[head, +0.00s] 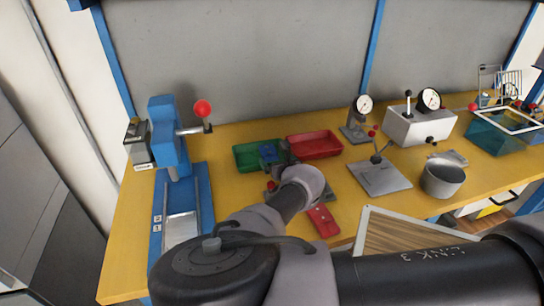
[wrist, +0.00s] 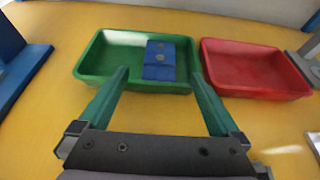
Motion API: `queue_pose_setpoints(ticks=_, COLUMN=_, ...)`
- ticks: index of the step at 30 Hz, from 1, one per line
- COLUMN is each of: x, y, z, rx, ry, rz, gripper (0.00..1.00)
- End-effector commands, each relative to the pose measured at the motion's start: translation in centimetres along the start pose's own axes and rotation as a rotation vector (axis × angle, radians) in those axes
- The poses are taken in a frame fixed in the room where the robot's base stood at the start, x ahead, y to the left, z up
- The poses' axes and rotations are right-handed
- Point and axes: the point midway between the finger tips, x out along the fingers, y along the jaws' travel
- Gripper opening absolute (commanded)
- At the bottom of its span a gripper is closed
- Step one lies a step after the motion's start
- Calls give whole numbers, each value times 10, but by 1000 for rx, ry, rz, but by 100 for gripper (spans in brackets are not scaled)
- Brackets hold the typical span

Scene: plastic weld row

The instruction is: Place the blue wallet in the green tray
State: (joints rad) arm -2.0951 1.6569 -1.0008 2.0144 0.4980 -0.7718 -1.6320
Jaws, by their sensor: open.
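The blue wallet (wrist: 159,62) lies inside the green tray (wrist: 108,58), right of the tray's middle. In the head view the wallet (head: 267,152) shows as a small blue patch in the green tray (head: 243,158), partly behind my gripper. My gripper (wrist: 160,73) is open. Its two fingers are spread wide, one on either side of the wallet in the wrist view, with nothing between them. In the head view my gripper (head: 284,157) is at the near right side of the green tray, and my arm hides part of it.
A red tray (head: 315,145) stands just right of the green one. A blue press (head: 172,150) with a red-knobbed lever is at the left. A red item (head: 323,221) lies nearer on the yellow bench. Gauges and a grey pot (head: 441,181) stand to the right.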

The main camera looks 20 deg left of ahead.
Motion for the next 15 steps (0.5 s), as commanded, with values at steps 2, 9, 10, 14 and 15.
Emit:
queue_pose_setpoints(ticks=2, x=-16, y=1, z=0, rx=-1, ry=0, rz=2, gripper=99)
queue_pose_setpoints(ticks=9, x=-41, y=0, z=0, rx=1, ry=-1, rz=0, gripper=99)
queue_pose_setpoints(ticks=10, x=-42, y=0, z=0, rx=1, ry=-1, rz=0, gripper=99)
queue_pose_setpoints(ticks=14, x=-44, y=0, z=0, rx=1, ry=-1, rz=0, gripper=99)
queue_pose_setpoints(ticks=15, x=-44, y=0, z=0, rx=1, ry=-1, rz=0, gripper=99)
